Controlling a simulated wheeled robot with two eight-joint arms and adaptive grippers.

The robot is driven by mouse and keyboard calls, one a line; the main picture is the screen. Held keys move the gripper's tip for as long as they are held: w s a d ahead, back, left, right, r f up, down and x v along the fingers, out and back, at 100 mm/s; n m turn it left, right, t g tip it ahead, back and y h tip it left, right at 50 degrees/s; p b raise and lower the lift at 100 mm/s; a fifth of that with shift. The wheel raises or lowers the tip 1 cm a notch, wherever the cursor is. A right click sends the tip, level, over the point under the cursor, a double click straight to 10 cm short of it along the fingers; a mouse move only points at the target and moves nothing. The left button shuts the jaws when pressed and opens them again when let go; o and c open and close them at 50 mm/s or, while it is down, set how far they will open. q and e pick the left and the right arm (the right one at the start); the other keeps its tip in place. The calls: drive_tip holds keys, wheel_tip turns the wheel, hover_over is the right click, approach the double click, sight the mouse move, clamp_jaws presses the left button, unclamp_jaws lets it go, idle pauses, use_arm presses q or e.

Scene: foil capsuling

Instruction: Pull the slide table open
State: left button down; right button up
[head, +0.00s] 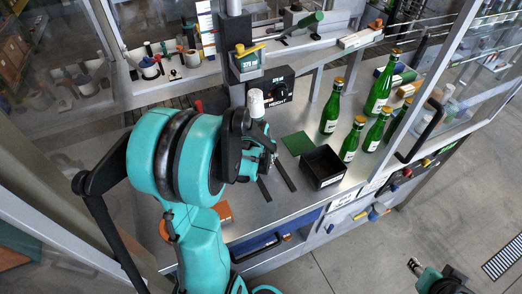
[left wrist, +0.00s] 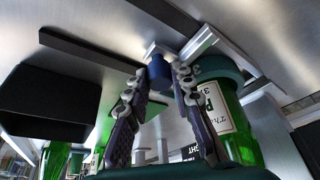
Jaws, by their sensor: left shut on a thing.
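My left gripper (head: 262,157) is over the workbench in front of the capsuling machine. In the left wrist view its two fingers (left wrist: 160,88) close around a blue knob (left wrist: 157,72). The knob joins a light metal bracket (left wrist: 192,42), seemingly part of the slide table. A teal round base (left wrist: 216,68) is beside the bracket, with a green labelled bottle (left wrist: 222,112) at it. The knob is hidden behind my arm in the head view. My right gripper (head: 416,267) is low at the right, over the floor; its jaws are too small to read.
A black open bin (head: 322,166) and a green mat (head: 298,143) lie right of my left gripper. Several green bottles (head: 378,92) stand farther right. Two dark strips (head: 285,176) lie on the bench. The height unit (head: 270,88) stands behind.

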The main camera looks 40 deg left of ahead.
use_arm(q)
drive_tip(key=s+d, duration=0.2)
drive_tip(key=d, duration=0.2)
drive_tip(key=s+d, duration=0.2)
drive_tip(key=d, duration=0.2)
drive_tip(key=s+d, duration=0.2)
drive_tip(key=d, duration=0.2)
drive_tip(key=shift+s, duration=0.1)
drive_tip(key=c, duration=1.3)
unclamp_jaws()
drive_tip(key=shift+r, duration=0.15)
drive_tip(key=a+v, duration=0.1)
drive_tip(key=v, duration=0.6)
drive_tip(key=shift+d+r, duration=0.35)
drive_tip(key=shift+d, duration=0.2)
drive_tip(key=shift+s, duration=0.15)
